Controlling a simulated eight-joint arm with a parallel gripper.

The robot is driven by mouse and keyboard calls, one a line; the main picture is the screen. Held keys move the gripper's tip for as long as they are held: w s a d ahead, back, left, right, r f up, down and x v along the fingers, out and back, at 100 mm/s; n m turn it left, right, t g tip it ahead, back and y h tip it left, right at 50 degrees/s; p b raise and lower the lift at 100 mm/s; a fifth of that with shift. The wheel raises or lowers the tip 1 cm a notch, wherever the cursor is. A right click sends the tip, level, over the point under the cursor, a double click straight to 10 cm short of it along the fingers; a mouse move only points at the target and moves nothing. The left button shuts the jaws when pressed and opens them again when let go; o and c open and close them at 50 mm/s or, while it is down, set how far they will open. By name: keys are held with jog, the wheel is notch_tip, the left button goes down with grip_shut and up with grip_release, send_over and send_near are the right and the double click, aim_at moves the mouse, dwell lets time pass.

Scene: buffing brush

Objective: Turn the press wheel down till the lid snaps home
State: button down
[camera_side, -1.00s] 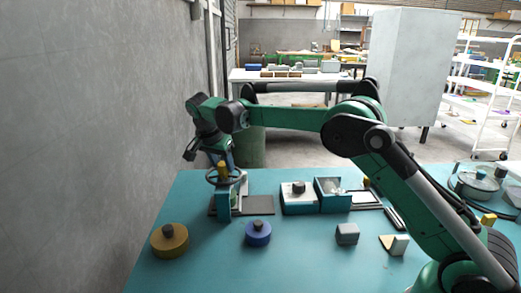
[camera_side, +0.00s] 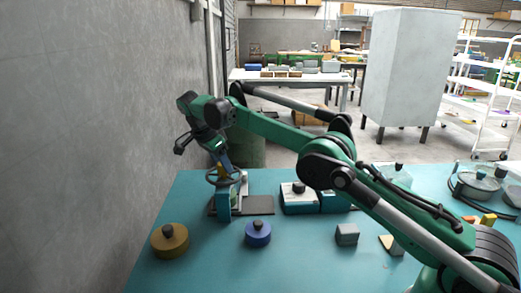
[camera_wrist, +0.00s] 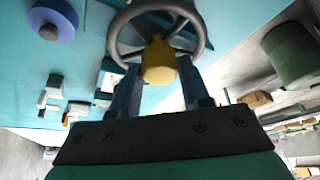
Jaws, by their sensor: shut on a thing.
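The press wheel (camera_side: 212,181) is a grey spoked ring on top of a small teal press (camera_side: 223,204) at the left of the table. In the wrist view the wheel (camera_wrist: 112,40) fills the top middle, with a yellow handle knob (camera_wrist: 160,65) at its near rim. My gripper (camera_wrist: 158,72) has its two blue fingers on either side of this knob and is shut on it. In the side view my gripper (camera_side: 225,164) comes down on the wheel from above, tilted. The lid cannot be made out under the wheel.
A yellow-brown round pot (camera_side: 169,242) and a blue round pot (camera_side: 258,235) stand in front of the press. A grey block (camera_side: 347,234) lies further right. A teal box (camera_side: 298,204) stands right of the press. A grey wall rises close on the left.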

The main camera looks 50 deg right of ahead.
jog(key=shift+c, duration=2.1)
grip_release()
jog(key=shift+n, duration=0.3)
